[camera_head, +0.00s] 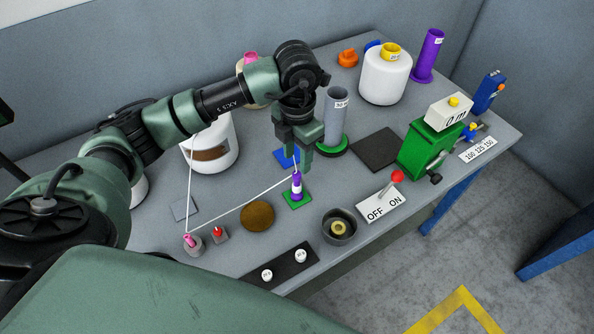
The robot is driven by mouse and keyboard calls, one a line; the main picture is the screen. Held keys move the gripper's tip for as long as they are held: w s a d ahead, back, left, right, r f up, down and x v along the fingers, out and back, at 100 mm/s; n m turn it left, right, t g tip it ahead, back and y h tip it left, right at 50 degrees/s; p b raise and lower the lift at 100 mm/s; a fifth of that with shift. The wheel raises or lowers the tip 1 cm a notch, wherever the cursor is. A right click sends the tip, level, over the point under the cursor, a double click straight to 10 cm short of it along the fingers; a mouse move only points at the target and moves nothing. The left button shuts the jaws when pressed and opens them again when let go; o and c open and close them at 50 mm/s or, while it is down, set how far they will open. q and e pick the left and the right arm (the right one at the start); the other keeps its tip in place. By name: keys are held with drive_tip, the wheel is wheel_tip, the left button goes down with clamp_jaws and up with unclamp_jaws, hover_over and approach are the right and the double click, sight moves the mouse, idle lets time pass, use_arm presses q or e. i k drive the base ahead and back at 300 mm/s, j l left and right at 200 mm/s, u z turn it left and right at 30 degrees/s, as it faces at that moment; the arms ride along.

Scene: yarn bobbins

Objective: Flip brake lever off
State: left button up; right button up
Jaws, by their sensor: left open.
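The brake lever (390,184) stands on a white plate (380,206) marked OFF and ON, near the table's front edge at the right. Its red knob leans toward the ON side. My left gripper (302,160) is open and points down over the purple and white bobbin (297,185), which stands on a green square. The gripper is left of the lever and apart from it. Whether its fingers touch the bobbin top cannot be told. My right gripper is not in view.
A white thread (240,211) runs from the bobbin to a pink-topped post (190,240). A dark cup (339,226) stands left of the lever plate. A green machine (422,148) with a counter stands behind the lever. A grey tube (335,115) stands behind the gripper.

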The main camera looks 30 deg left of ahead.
sight(397, 176)
drive_tip(key=k+l, duration=0.5)
drive_tip(key=k, duration=0.2)
drive_tip(key=k+l, duration=0.5)
drive_tip(key=k, duration=0.15)
